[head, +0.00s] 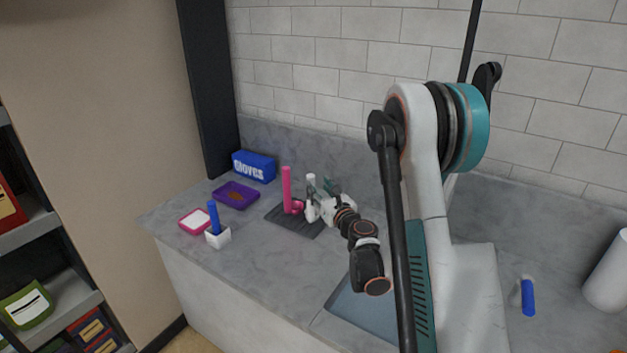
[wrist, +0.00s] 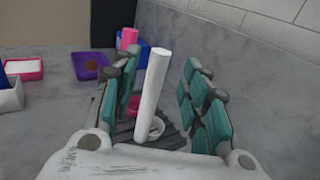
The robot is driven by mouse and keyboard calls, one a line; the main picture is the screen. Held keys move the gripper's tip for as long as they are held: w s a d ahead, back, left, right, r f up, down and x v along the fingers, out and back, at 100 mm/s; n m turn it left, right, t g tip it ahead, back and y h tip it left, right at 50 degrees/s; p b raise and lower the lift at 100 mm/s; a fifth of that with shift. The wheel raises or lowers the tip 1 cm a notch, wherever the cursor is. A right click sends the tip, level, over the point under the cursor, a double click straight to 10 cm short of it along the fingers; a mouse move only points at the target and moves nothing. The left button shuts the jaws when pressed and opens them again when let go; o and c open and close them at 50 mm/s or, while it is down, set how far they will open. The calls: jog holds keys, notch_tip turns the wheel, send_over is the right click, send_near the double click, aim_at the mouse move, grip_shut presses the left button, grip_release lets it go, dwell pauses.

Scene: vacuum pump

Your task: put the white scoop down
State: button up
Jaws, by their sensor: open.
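The white scoop (wrist: 153,92) stands upright, slightly tilted in the wrist view, with its small cup low on the dark ribbed mat (wrist: 124,131). My gripper (wrist: 158,72) is open, with its teal fingers on either side of the scoop's handle and a visible gap to the right.
A purple tray (head: 236,205), a pink-rimmed white tray (head: 180,222), a white holder with a blue handle (head: 218,238) and a blue gloves box (head: 254,166) stand to the left. A sink (head: 362,312) lies in front. A blue-capped item (head: 528,298) stands at right.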

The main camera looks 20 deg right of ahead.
jog(key=s+b, duration=0.1)
jog(key=s, duration=0.4)
jog(key=shift+s+b, duration=0.25)
jog(key=shift+b, duration=0.15)
